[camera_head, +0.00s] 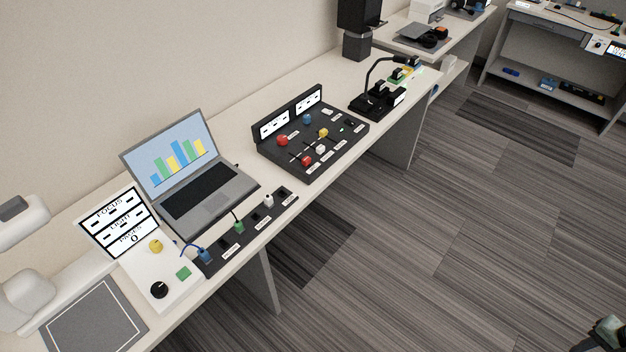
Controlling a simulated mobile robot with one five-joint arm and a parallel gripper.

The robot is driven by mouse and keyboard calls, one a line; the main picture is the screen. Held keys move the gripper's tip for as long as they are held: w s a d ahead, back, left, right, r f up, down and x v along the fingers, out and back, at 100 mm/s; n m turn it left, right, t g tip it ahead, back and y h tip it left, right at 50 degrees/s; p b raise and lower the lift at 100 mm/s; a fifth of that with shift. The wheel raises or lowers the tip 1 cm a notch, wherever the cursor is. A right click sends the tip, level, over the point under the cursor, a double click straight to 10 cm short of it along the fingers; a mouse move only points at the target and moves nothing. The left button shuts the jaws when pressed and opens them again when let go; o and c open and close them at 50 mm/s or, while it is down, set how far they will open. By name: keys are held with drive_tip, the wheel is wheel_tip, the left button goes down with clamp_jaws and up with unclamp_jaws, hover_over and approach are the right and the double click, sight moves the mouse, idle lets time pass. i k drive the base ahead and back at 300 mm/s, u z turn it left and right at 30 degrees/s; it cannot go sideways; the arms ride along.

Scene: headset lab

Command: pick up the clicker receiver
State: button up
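I cannot tell for sure which item is the clicker receiver. A black strip with labelled slots (217,257) lies along the desk's front edge, before the laptop. In it stand a blue plug (204,255) with a blue cable, a green plug (239,227) with a dark cable and a small white piece (268,201). The slot at its far right end looks empty. A dark part with some green is cut off at the bottom right corner; it may be part of my arm. No gripper fingers can be made out.
An open laptop (207,192) stands behind the strip. A white panel (160,276) with knobs is to the left, a black button console (313,145) to the right. A black stand with a bent arm (374,100) is farther right. The carpeted floor before the desk is clear.

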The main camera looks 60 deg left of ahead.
sight(268, 201)
drive_tip(key=z, duration=0.15)
drive_tip(key=i, duration=0.6)
drive_tip(key=u, duration=4.35)
drive_tip(key=i, duration=1.05)
